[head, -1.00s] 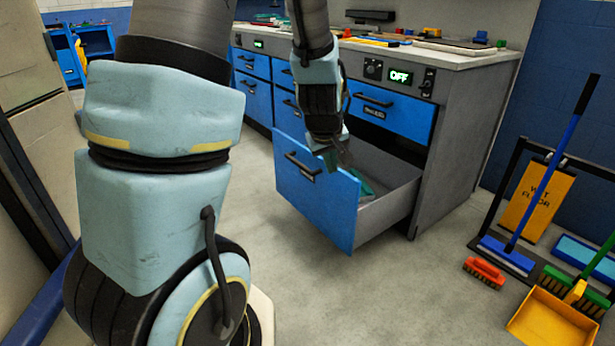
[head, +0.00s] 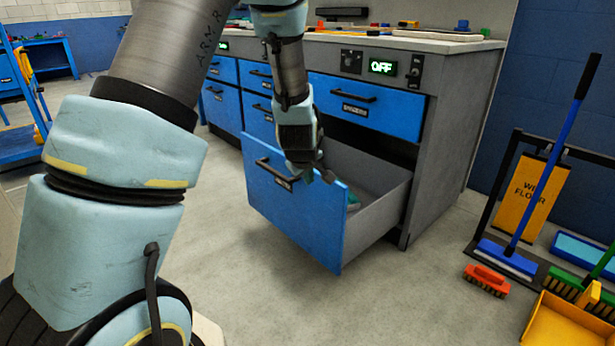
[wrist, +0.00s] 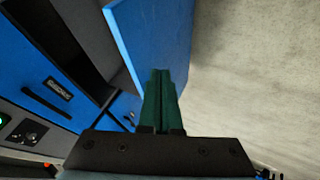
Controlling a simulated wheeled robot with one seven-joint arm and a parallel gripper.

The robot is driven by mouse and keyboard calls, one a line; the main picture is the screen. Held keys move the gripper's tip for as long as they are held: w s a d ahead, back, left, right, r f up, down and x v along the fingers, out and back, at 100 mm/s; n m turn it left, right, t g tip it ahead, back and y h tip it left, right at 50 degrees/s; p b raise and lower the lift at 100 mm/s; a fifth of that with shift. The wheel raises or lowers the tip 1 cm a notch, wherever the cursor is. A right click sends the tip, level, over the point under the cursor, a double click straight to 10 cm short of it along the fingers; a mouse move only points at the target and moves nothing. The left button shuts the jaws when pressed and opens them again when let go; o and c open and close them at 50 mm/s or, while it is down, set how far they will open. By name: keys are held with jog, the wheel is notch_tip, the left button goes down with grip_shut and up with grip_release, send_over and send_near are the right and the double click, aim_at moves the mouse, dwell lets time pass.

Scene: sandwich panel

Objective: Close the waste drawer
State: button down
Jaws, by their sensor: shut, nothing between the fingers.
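The open drawer (head: 298,222) with a blue front and grey sides is pulled well out from the lower part of the counter unit. Its black handle (head: 278,174) is on the outer face. My gripper (head: 326,175) is shut and empty, just over the top edge of the drawer front. In the wrist view its green fingers (wrist: 163,98) are closed together, with the blue drawer front (wrist: 155,32) behind them. I cannot tell whether they touch it. Part of the drawer's inside is hidden by the front and my arm.
A closed blue drawer (head: 367,105) sits above the open one, under a worktop with small items. A panel beside a knob reads OFF (head: 382,67). Cleaning tools, a yellow sign (head: 533,195) and a red brush (head: 487,280) stand at right. The floor before the drawer is clear.

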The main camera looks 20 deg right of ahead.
aim_at(322, 185)
jog(key=w+d+f, duration=0.2)
jog(key=w+d+f+b, duration=0.1)
jog(key=w+d, duration=0.1)
jog(key=d, duration=0.1)
jog(key=shift+w+f, duration=0.1)
jog(key=shift+f, duration=0.3)
